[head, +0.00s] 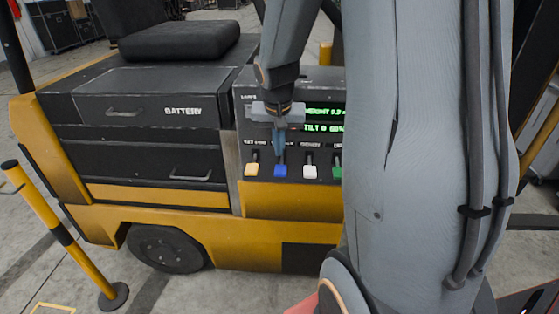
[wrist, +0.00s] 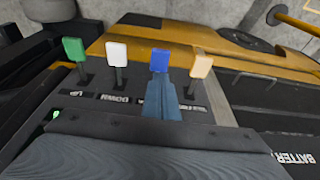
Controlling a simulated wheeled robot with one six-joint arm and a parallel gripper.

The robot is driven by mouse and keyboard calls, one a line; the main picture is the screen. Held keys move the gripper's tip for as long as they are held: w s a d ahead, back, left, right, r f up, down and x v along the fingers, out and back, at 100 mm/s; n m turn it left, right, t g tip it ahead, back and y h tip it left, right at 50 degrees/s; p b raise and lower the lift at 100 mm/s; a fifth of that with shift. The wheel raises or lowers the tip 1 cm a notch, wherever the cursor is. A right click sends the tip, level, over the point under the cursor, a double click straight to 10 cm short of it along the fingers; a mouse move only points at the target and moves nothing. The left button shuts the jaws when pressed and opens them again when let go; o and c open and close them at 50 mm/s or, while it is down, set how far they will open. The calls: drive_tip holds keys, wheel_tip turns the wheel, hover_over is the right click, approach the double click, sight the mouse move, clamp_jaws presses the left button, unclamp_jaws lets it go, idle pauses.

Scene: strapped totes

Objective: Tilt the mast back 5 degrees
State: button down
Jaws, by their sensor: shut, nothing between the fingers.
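The control panel (head: 256,125) of a yellow and black forklift carries a row of levers: a pale orange one (head: 251,169), a blue one (head: 280,169), a white one (head: 310,171) and a green one (head: 337,172). A green-lit display (head: 322,128) above them shows a height line and a tilt line; its digits are hard to read and partly covered by my arm. My gripper (head: 279,153) is shut and empty, pointing down just above the blue lever. In the wrist view its fingertips (wrist: 163,84) overlap the blue lever's stem below the knob (wrist: 160,60). I cannot tell if they touch.
The white (wrist: 117,51) and pale orange (wrist: 201,66) knobs stand close on either side of the blue one. Left of the panel are the battery drawers (head: 150,110) and a black seat (head: 180,38). A yellow post (head: 62,235) stands at the front left.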

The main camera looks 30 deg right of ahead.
sight(279, 170)
drive_tip(key=shift+s+a+p+x, duration=0.1)
drive_tip(key=shift+s+p+x, duration=0.05)
drive_tip(key=shift+x, duration=0.8)
drive_tip(key=shift+s+a+p+x, duration=0.1)
drive_tip(key=shift+s+x, duration=0.05)
drive_tip(key=shift+x, duration=0.75)
drive_tip(key=shift+s+a+p+x, duration=0.1)
drive_tip(key=shift+s+p+x, duration=0.05)
drive_tip(key=shift+x, duration=0.8)
drive_tip(key=shift+f, duration=0.25)
